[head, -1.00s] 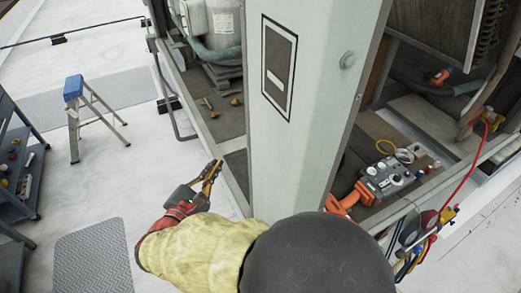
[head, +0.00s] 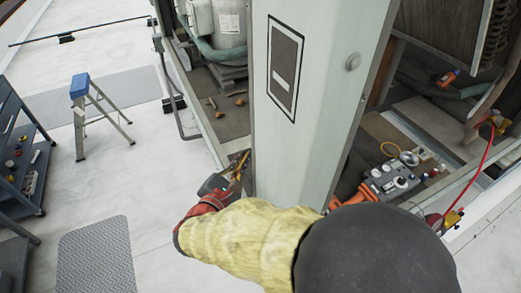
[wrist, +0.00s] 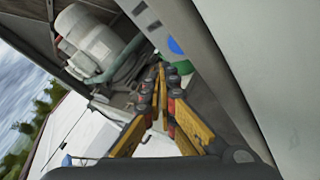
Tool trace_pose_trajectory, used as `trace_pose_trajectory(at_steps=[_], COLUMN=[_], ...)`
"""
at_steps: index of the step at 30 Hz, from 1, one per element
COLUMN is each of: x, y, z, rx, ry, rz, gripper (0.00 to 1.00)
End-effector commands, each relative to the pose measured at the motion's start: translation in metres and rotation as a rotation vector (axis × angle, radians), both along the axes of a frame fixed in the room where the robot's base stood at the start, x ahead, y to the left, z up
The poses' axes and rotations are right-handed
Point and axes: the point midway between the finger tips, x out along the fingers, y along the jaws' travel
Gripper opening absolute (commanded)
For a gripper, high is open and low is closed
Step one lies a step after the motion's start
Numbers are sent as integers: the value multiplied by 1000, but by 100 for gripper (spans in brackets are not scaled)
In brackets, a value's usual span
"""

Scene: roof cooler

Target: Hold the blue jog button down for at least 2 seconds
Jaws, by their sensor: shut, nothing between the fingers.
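My gripper (head: 238,168) is shut and empty, at the left edge of the pale upright cabinet panel (head: 300,150). In the wrist view its yellow fingers (wrist: 161,75) converge beside the panel, pointing along it. In the head view no blue button can be made out; the panel hides the face near my gripper.
A grey box with gauges and knobs (head: 389,180) sits right of the panel, near an orange tool (head: 348,197). A large motor or compressor (head: 216,30) stands behind on the left. A blue-topped stepladder (head: 80,88) and a tool cart (head: 20,155) are left.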

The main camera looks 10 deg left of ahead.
Motion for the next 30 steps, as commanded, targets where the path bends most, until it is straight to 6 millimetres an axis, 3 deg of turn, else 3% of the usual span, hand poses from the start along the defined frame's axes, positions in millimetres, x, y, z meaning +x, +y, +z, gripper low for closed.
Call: trace_pose_trajectory(at_steps=[8, 30], x=[8, 8], y=[-13, -14], z=[-1, -1], rx=[0, -1], ry=[1, 1], rz=[1, 1], gripper=[0, 0])
